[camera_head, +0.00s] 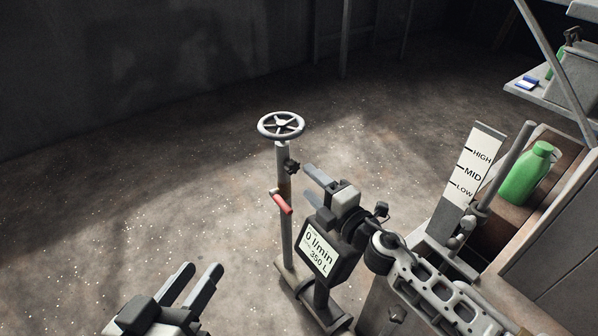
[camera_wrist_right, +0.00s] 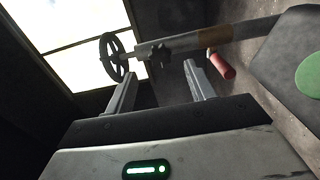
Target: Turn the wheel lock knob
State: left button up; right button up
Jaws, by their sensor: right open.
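The wheel lock knob (camera_head: 291,166) is a small black star-shaped knob on the side of an upright post below a grey handwheel (camera_head: 281,125). In the right wrist view the knob (camera_wrist_right: 158,53) shows just beyond the fingertips, across the gap between them. The handwheel (camera_wrist_right: 112,58) is at the left there. My right gripper (camera_head: 307,181) is open and empty, a little right of and below the knob in the head view. It also shows in the right wrist view (camera_wrist_right: 160,74). My left gripper (camera_head: 202,267) is open and empty at the bottom, away from the post.
A red lever handle (camera_head: 282,202) sits on the post below the knob, near my right gripper. A meter display (camera_head: 320,249) reads 0 l/min and 350 L. A level gauge (camera_head: 474,166) and a green bottle (camera_head: 526,173) stand right. The floor left of the post is clear.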

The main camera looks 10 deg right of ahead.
aim_at(295, 169)
jog(key=x, duration=0.5)
jog(key=shift+w, duration=0.15)
jog(key=c, duration=0.9)
